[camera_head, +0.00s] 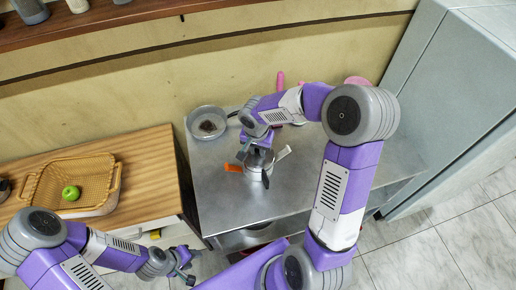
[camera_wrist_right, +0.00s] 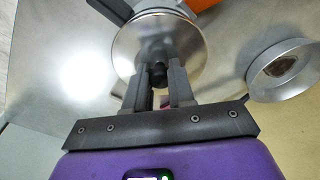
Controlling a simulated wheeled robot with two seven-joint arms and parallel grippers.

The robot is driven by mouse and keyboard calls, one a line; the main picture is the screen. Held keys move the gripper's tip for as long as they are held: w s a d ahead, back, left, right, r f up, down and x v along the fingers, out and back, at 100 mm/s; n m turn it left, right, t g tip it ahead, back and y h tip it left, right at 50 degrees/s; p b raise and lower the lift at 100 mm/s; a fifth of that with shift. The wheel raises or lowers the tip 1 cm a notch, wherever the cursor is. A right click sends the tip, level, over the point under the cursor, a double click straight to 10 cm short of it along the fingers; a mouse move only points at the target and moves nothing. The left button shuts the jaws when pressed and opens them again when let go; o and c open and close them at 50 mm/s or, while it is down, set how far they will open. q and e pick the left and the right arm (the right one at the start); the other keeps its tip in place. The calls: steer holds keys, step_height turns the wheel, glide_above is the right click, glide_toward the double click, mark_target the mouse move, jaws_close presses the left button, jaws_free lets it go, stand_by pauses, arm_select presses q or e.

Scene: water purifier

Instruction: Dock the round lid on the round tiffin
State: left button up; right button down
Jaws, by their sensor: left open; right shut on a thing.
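The round metal lid (camera_wrist_right: 140,42) fills the top middle of the right wrist view, with a dark knob (camera_wrist_right: 159,75) between the fingers. My right gripper (camera_wrist_right: 159,84) is shut on this knob. In the head view, the right gripper (camera_head: 259,150) is over the metal tiffin (camera_head: 257,172) on the steel counter, with the lid at its top. Whether the lid is seated or slightly above the rim cannot be told. Orange (camera_head: 233,168), pale and dark handles stick out around the tiffin. My left gripper (camera_head: 186,268) is open and empty, low beside the counter's front left.
A steel bowl (camera_head: 207,123) with dark contents stands at the counter's back left. Pink-handled items lie behind my right arm. A wooden cabinet (camera_head: 140,150) at left holds a basket (camera_head: 102,183) with a green apple (camera_head: 71,193). The counter's front left (camera_head: 217,205) is clear.

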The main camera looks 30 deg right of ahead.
mark_target(257, 158)
steer(key=shift+f, duration=0.2)
steer(key=c, duration=1.2)
jaws_free()
steer(key=shift+c, duration=0.2)
step_height(257, 158, up, 11)
steer(key=s+a+p, duration=0.1)
steer(key=p, duration=0.5)
